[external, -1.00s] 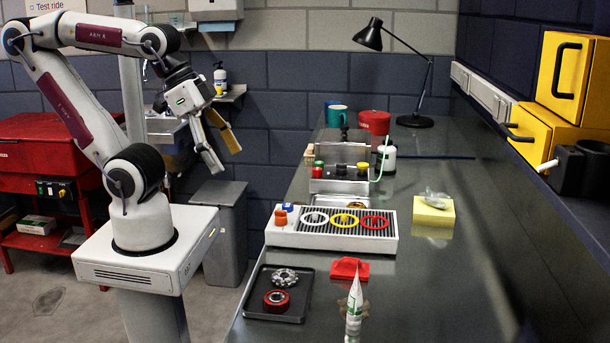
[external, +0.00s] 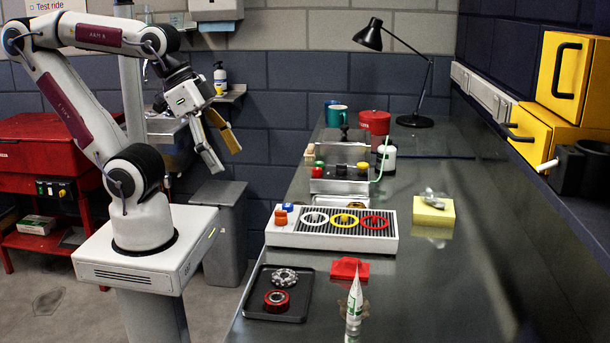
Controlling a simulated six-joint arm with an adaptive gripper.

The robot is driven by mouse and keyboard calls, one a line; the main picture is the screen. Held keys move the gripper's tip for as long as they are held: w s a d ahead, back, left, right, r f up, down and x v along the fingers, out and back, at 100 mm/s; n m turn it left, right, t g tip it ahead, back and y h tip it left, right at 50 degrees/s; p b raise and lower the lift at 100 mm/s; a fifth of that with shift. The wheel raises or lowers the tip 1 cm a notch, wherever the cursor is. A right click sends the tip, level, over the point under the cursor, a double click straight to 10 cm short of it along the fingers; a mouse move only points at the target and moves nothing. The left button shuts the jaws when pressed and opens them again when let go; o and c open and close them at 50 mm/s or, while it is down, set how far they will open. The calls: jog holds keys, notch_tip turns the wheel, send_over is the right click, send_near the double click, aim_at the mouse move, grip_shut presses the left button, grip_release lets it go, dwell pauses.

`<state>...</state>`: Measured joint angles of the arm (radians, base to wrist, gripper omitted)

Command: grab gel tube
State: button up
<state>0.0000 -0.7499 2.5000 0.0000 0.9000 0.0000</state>
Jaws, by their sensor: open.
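The gel tube (external: 354,308) is white with green print and a pointed top. It stands at the near front of the steel bench, just in front of a red folded item (external: 350,268). My gripper (external: 222,150) hangs in the air left of the bench, well away from the tube. Its two fingers are spread, with a yellow pad showing on one, and nothing is between them.
A dark tray (external: 270,310) with metal and red ring parts lies left of the tube. Behind is a white rack (external: 390,243) with coloured rings. A yellow block (external: 433,217) and black lamp (external: 415,121) stand farther back. The bench right of the tube is clear.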

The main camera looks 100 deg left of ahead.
jog(key=c, duration=1)
jog(key=shift+o, duration=0.2)
jog(key=shift+d, duration=0.1)
